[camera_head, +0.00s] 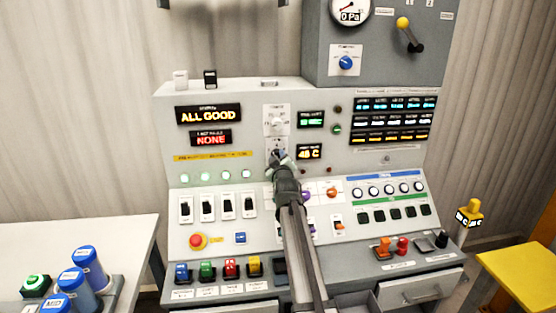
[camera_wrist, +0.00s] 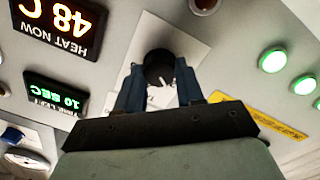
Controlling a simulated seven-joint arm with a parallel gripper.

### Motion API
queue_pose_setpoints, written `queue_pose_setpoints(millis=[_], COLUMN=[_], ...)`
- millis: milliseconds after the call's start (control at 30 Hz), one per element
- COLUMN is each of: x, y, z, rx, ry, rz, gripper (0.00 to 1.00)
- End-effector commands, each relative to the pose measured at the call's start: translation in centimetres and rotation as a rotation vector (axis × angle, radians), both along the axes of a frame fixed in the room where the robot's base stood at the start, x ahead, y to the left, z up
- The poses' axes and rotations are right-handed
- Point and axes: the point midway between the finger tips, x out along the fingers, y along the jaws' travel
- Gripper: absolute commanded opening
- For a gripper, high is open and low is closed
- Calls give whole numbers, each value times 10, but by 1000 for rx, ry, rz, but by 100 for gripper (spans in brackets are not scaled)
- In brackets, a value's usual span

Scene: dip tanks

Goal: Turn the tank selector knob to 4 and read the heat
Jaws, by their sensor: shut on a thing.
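My gripper (camera_head: 279,156) is at the middle of the grey control panel, shut on a dark round knob (camera_wrist: 159,66) with a white pointer mark. The knob sits on a white plate, with one finger on each side of it. The plate's numbers are hidden or too small to read, so I cannot tell the knob's setting. The heat display (camera_head: 309,152) is just right of my gripper in the head view. In the wrist view the same heat display (camera_wrist: 66,25) appears upside down, labelled HEAT NOW and reading 48 C in orange.
A white knob (camera_head: 277,122) is just above my gripper. A green-lit display (camera_wrist: 57,99) reads 10 SEC in the wrist view. Switches (camera_head: 208,208) and an orange knob (camera_head: 331,193) flank my arm. The ALL GOOD display (camera_head: 208,115) is at upper left.

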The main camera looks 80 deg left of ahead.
Motion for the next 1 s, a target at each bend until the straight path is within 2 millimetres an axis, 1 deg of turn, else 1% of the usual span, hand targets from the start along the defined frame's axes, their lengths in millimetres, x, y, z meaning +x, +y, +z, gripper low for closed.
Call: queue_pose_setpoints(millis=[600, 800, 1000], x=[0, 1, 1], y=[0, 0, 0], z=[0, 1, 1], rx=[-1, 0, -1], ry=[560, 716, 826], rz=[0, 0, 0], gripper=[7, 7, 7])
